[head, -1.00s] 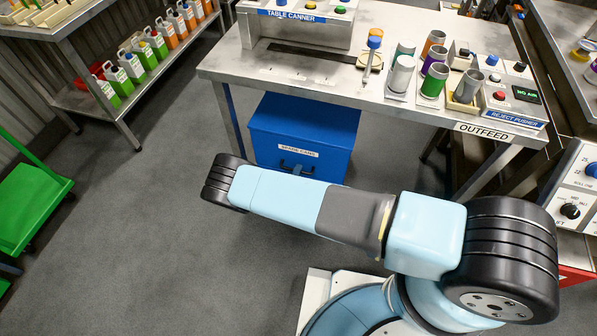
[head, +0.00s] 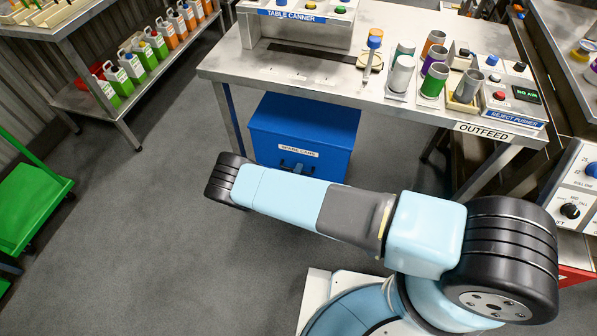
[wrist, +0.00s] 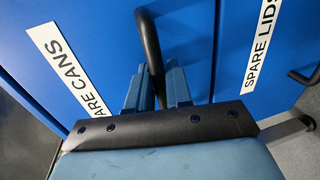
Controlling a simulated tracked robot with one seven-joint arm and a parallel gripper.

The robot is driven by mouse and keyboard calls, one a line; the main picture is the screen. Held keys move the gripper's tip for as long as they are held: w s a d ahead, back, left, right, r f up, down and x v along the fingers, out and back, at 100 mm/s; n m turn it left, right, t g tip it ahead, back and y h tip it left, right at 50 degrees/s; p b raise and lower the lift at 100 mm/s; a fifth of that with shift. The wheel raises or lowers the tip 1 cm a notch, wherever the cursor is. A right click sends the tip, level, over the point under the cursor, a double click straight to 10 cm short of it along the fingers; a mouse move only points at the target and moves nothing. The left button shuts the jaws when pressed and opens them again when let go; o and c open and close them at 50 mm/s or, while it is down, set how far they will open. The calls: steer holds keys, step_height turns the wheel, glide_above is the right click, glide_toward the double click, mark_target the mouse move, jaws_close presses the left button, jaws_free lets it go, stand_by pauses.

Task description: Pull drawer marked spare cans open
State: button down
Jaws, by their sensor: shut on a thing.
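My arm partly covers the handle area in the head view. I cannot tell whether the drawer stands out from the cabinet.
A second blue front marked SPARE LIDS (wrist: 261,42) is at right in the wrist view, with its own dark handle (wrist: 305,76). The table (head: 225,63) stands over the cabinet. Grey floor (head: 160,230) is clear at left; a green cart (head: 30,210) stands at the far left.

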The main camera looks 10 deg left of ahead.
steer(key=shift+s+f, duration=0.1)
steer(key=f+v, duration=0.2)
steer(key=v, duration=1)
steer(key=s+f+v, duration=0.1)
steer(key=f+v, duration=0.2)
steer(key=v, duration=0.9)
steer(key=shift+s+d, duration=0.15)
steer(key=shift+s, duration=0.2)
steer(key=c, duration=1.2)
jaws_free()
steer(key=v, duration=1.3)
steer(key=shift+s+r, duration=0.15)
steer(key=shift+s, duration=0.2)
